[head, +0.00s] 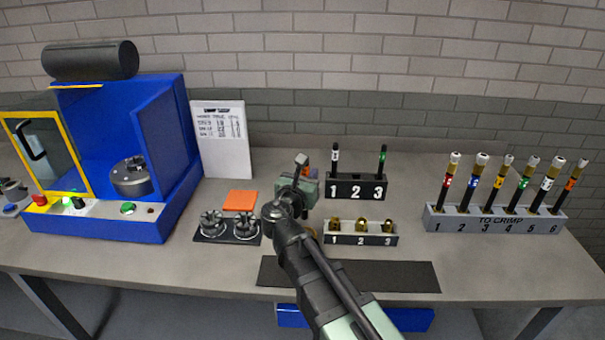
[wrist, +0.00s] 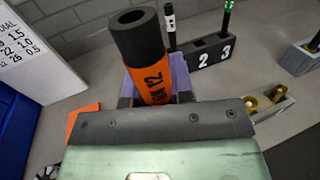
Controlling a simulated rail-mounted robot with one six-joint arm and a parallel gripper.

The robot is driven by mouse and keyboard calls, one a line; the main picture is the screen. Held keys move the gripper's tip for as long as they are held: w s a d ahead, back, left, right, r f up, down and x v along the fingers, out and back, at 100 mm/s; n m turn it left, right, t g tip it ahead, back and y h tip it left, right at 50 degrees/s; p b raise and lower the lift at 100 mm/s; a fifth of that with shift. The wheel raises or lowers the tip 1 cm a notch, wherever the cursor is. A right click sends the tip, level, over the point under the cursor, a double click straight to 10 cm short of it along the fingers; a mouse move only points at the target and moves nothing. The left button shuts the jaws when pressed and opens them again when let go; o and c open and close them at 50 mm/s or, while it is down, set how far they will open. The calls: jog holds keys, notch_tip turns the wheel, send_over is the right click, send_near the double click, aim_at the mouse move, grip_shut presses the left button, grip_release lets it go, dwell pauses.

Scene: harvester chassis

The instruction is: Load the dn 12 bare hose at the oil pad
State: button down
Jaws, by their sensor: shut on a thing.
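My gripper (wrist: 155,92) is shut on a short black hose with an orange band marked "12" (wrist: 153,78). The hose stands up out of the purple-grey jaws, its open upper end facing the camera. In the head view my gripper (head: 304,186) is in front of the black hose rack, and the held hose is mostly hidden there. A flat orange pad (head: 240,200) lies on the bench left of my gripper. Its edge also shows at the left of the wrist view (wrist: 80,122). I cannot tell for sure that it is the oil pad.
The black rack (head: 357,190) holds hoses at 1 and 3. A brass-fitting rack (head: 390,240) stands before it. Die sets (head: 228,226) sit by the pad, left of my arm. A blue crimping machine (head: 110,235) stands left, a "TO CRIMP" rack (head: 490,222) right. A dark mat (head: 410,277) lies in front.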

jog(key=shift+f+b, duration=2.5)
jog(key=shift+f, duration=0.3)
jog(key=shift+f+b, duration=0.55)
notch_tip(320, 180, up, 7)
jog(key=p, duration=0.7)
